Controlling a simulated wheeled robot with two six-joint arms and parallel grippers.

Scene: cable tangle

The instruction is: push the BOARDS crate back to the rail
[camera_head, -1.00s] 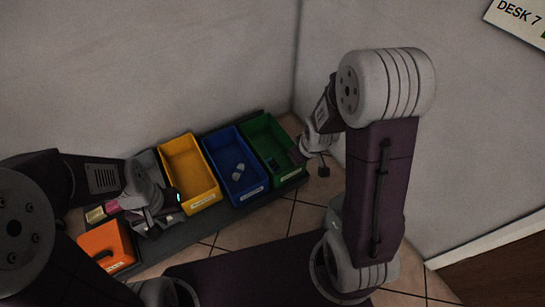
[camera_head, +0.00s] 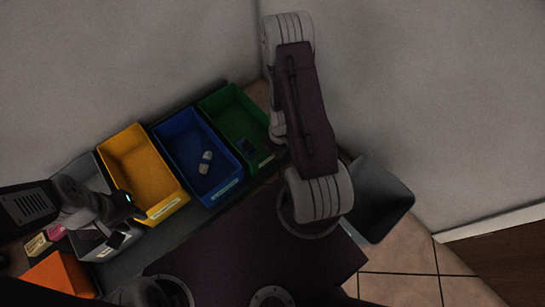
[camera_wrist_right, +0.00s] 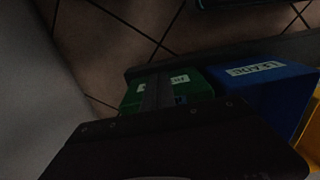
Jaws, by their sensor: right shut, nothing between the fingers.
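The green crate (camera_head: 235,118) stands at the right end of the crate row in the head view, with a small dark piece inside. I take it for the BOARDS crate; its label is too small to read there. Its green front with a white label (camera_wrist_right: 180,79) also shows in the right wrist view. My right gripper (camera_wrist_right: 160,92) is shut and empty, its dark fingers in front of the green crate; I cannot tell whether they touch. In the head view my right arm hides it. My left gripper (camera_head: 122,215) is over the grey crate; its jaws are unclear.
A blue crate (camera_head: 198,160) with pale pieces stands next to the green one, then a yellow crate (camera_head: 140,170) and a grey crate (camera_head: 88,170). An orange box (camera_head: 60,275) is lower left. A grey bin (camera_head: 380,200) stands right on open floor.

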